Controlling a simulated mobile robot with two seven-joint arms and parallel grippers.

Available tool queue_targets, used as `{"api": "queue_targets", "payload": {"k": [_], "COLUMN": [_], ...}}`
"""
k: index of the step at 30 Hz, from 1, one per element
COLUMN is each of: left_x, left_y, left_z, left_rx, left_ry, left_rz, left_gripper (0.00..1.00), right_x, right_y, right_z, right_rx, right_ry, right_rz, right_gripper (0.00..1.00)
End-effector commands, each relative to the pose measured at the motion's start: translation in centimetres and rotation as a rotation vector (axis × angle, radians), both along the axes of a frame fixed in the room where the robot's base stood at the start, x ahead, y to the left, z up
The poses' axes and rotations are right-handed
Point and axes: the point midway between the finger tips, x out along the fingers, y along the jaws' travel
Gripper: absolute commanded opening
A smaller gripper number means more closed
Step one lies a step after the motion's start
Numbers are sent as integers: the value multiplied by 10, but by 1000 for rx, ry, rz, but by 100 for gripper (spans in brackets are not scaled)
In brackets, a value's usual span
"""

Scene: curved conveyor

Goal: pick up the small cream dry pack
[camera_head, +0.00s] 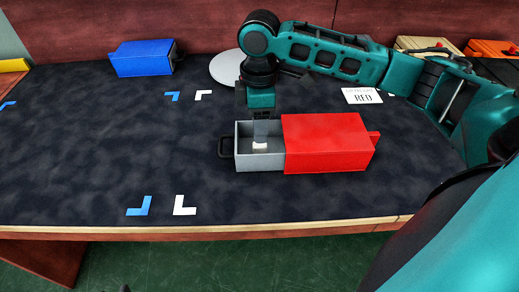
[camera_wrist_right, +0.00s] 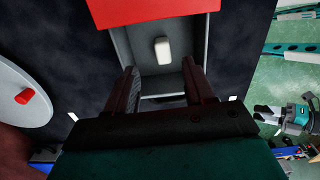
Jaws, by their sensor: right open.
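The small cream dry pack (camera_head: 260,146) lies on the floor of the grey drawer (camera_head: 260,162), which is pulled out to the left from the red box (camera_head: 325,145). In the right wrist view the pack (camera_wrist_right: 162,50) shows whole, beyond the fingertips and between their lines. My right gripper (camera_head: 264,122) points down over the drawer, open and empty, apart from the pack. Its two fingers (camera_wrist_right: 160,76) also show in the wrist view. What looks like my left gripper (camera_wrist_right: 268,114) shows small at the right of the wrist view; its jaws are unclear.
A blue box (camera_head: 143,58) stands at the back left. A round grey plate (camera_head: 226,68) is behind my right gripper, with a red piece (camera_wrist_right: 24,97) on it. A label card (camera_head: 362,96) reads RED. Blue and white corner marks lie on the dark tabletop, whose left part is mostly clear.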

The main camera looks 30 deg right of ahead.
Motion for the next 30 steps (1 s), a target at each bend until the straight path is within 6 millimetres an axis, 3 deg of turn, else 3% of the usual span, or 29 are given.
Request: {"api": "queue_targets", "payload": {"k": [5,15,22,30], "left_x": [7,10,9,6], "left_y": [-1,0,0,1], "left_z": [5,-12,-12,-14], "left_rx": [-3,-2,-2,0], "left_ry": [-22,-26,-23,-18], "left_rz": [-1,0,0,0], "left_gripper": [38,38,38,38], "right_x": [-1,-5,-5,-5], "right_y": [0,2,2,2], "right_z": [-10,-55,-56,-56], "right_rx": [0,0,0,0], "right_ry": [-1,-1,-2,-2], "right_rz": [0,0,1,1], "right_gripper": [53,53,53,28]}}
